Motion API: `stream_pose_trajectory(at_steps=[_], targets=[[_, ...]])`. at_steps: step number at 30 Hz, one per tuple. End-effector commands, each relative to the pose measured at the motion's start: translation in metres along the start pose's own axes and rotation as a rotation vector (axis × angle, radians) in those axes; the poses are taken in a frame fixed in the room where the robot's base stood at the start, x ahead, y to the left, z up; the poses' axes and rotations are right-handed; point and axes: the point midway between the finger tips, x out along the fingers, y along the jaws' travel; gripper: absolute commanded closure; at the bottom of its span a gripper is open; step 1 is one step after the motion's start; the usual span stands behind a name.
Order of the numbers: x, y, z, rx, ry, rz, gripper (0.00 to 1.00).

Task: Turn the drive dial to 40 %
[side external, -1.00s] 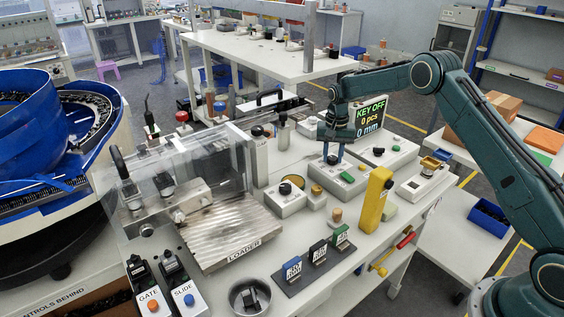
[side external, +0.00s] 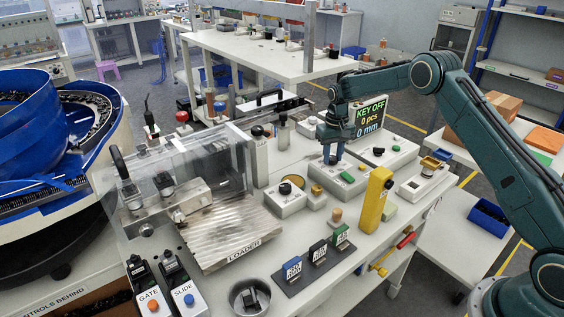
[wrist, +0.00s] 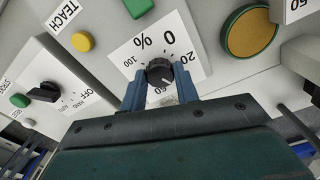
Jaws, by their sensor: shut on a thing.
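The drive dial (wrist: 160,74) is a small black ribbed knob on a white plate marked "%", with 0, 20 and 100 readable around it. Other scale figures are partly covered. My gripper (wrist: 161,90) has its two blue fingers closed on either side of the dial, in the wrist view. The dial's exact pointer setting is too small to read.
A box with a black selector (wrist: 44,92) marked OFF, a yellow button (wrist: 83,41) and a large amber round part (wrist: 250,33) lie around the dial. A yellow post (side external: 374,199) stands in front of the control boxes. The loader plate (side external: 225,232) is to the left.

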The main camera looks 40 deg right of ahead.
Motion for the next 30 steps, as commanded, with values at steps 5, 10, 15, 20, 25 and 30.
stream_pose_trajectory(at_steps=[5, 10, 15, 20, 25, 30], targets=[[-0.001, 0.000, -0.001, 0.001, 0.004, 0.000, 0.92], [-0.001, 0.000, -0.001, 0.002, 0.003, 0.000, 0.48], [0.000, 0.000, -0.001, 0.003, 0.002, 0.000, 0.48], [-0.001, 0.000, 0.000, 0.003, 0.002, 0.000, 0.48], [-0.007, 0.000, -0.001, 0.003, 0.002, 0.000, 0.48], [-0.023, 0.000, -0.001, 0.003, 0.003, 0.000, 0.48]])
